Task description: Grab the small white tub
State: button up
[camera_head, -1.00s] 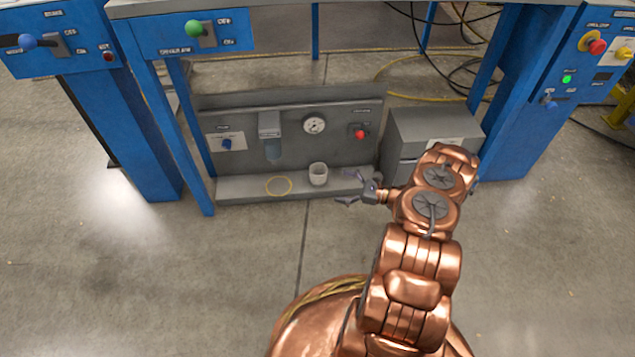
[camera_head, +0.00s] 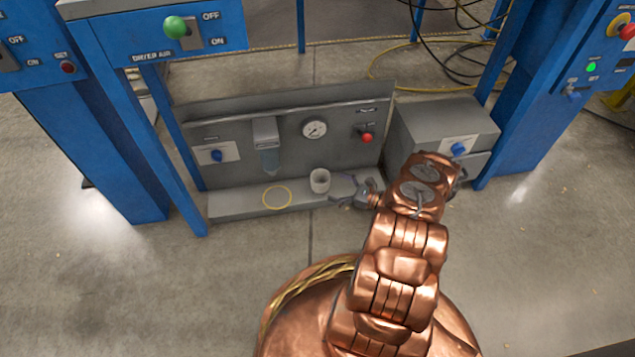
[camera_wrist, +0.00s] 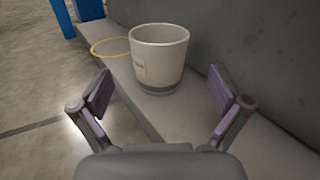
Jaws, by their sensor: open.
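The small white tub (camera_head: 320,181) stands upright on the low grey ledge (camera_head: 235,205) in front of the grey panel. In the wrist view the tub (camera_wrist: 159,58) is open at the top, with a small label on its side and a darker band at its base. My gripper (camera_head: 344,190) is just right of the tub in the head view. In the wrist view the two fingers of my gripper (camera_wrist: 163,95) are spread wide and empty. The tub is ahead of the fingertips, roughly centred between them, and appears apart from both.
A thin yellow ring (camera_head: 277,197) lies on the ledge left of the tub. The grey panel (camera_head: 340,155) with a gauge (camera_head: 314,129) and a red knob (camera_head: 366,138) rises close behind. A grey box (camera_head: 440,125) stands to the right. The floor in front is clear.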

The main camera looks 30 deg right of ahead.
aim_at(321, 180)
jog(key=b+x, duration=0.3)
jog(key=x, duration=0.2)
jog(key=shift+s, duration=0.1)
jog(key=shift+w+a+r, duration=0.1)
jog(key=shift+w+a, duration=0.15)
jog(key=shift+w, duration=0.35)
jog(key=c, duration=1.2)
jog(key=shift+r, duration=0.1)
